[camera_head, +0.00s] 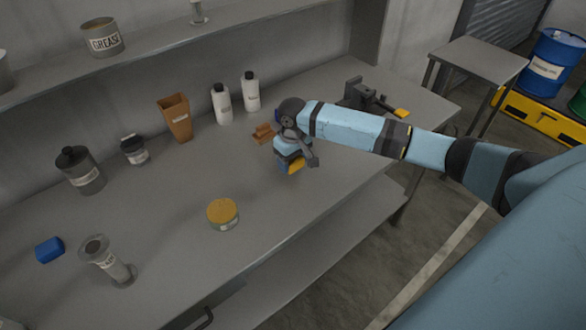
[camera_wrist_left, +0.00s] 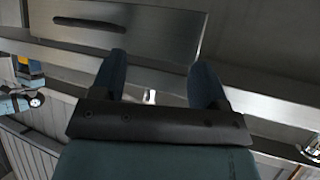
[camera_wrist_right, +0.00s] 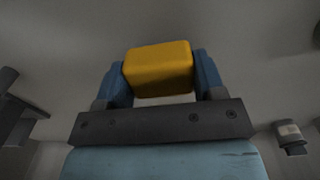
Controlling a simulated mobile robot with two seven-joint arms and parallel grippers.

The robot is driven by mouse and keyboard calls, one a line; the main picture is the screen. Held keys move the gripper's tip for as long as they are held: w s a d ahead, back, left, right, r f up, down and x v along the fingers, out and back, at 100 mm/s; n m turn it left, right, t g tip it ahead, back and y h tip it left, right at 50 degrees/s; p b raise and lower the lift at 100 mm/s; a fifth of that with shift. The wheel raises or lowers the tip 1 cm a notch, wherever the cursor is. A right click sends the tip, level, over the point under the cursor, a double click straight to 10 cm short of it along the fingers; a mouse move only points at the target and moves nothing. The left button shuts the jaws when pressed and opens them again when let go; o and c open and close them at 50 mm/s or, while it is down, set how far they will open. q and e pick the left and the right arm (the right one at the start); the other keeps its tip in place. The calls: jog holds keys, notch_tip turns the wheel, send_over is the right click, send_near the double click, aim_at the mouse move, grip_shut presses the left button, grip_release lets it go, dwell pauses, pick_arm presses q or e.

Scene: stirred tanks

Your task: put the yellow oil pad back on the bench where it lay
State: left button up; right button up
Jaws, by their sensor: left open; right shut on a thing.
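The yellow oil pad (camera_head: 296,167) is in my right gripper (camera_head: 291,165), low over the grey bench (camera_head: 330,185). In the right wrist view the yellow pad (camera_wrist_right: 158,70) sits between the two blue fingers of my right gripper (camera_wrist_right: 165,72), which is shut on it. I cannot tell whether the pad touches the bench top. My left gripper (camera_wrist_left: 157,62) is open and empty in the left wrist view, facing a grey drawer front with a dark handle. It is not in the head view.
A brown block (camera_head: 263,133) lies just behind my right gripper, and a dark vise (camera_head: 365,97) stands to its right. An amber-topped tin (camera_head: 222,214) stands to the left. White bottles (camera_head: 221,103) and a brown container (camera_head: 175,117) stand behind. Bare bench lies in front.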

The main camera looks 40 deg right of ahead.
aim_at(293, 176)
jog(key=shift+f, duration=1.95)
jog(key=shift+f, duration=0.15)
jog(key=o, duration=0.9)
jog(key=shift+c, duration=0.2)
notch_tip(293, 176, up, 12)
jog(key=shift+r, duration=0.15)
